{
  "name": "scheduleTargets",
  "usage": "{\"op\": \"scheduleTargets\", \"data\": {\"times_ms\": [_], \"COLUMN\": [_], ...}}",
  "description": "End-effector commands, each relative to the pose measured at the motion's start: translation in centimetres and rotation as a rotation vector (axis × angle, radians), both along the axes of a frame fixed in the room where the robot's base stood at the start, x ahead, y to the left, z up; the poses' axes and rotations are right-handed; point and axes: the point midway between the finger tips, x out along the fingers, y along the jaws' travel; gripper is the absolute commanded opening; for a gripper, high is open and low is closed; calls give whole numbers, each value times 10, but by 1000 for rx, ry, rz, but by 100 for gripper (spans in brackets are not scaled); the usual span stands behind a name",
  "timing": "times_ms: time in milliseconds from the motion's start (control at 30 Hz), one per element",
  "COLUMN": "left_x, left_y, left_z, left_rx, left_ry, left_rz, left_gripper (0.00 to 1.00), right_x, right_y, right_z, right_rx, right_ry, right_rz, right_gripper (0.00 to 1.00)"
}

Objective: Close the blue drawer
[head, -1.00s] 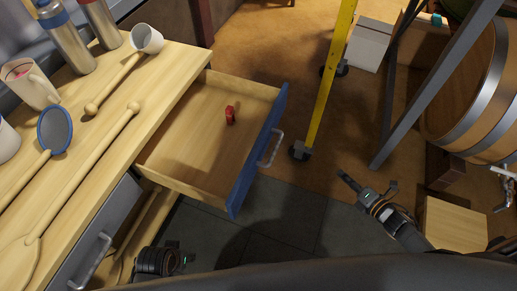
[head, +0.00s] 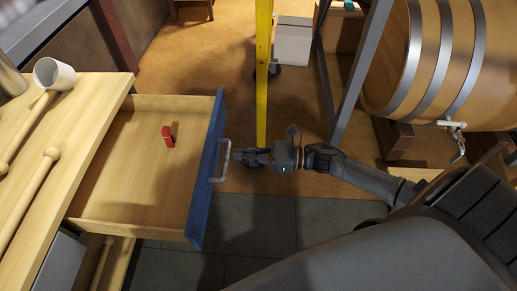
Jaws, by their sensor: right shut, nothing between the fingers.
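The blue drawer (head: 206,180) is pulled out from the wooden counter, its blue front facing right with a pale bar handle (head: 222,161) on it. A small red object (head: 168,136) stands inside on the drawer's wooden bottom. My right gripper (head: 240,155) is shut and empty, pointing left, its tips at or very near the handle. I cannot tell whether they touch it. My left gripper is not in view.
The wooden counter (head: 83,105) at left holds a cup (head: 54,73) and wooden utensils. A yellow post (head: 263,80) on a caster stands behind my right gripper. A barrel (head: 440,60) with a tap lies at upper right.

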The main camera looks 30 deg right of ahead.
Motion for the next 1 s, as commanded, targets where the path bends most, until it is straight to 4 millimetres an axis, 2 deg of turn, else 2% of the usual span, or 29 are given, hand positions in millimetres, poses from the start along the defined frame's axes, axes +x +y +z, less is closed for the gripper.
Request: {"op": "scheduleTargets", "data": {"times_ms": [100,333,1000], "left_x": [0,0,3], "left_y": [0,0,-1], "left_z": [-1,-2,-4], "left_rx": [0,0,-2], "left_ry": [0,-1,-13], "left_rz": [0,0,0], "left_gripper": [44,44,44], "right_x": [15,32,40], "right_y": [21,47,60], "right_z": [1,0,-1], "right_rx": [2,1,3], "right_ry": [-3,0,2], "right_rz": [1,0,-1], "right_gripper": [0,0,0]}}
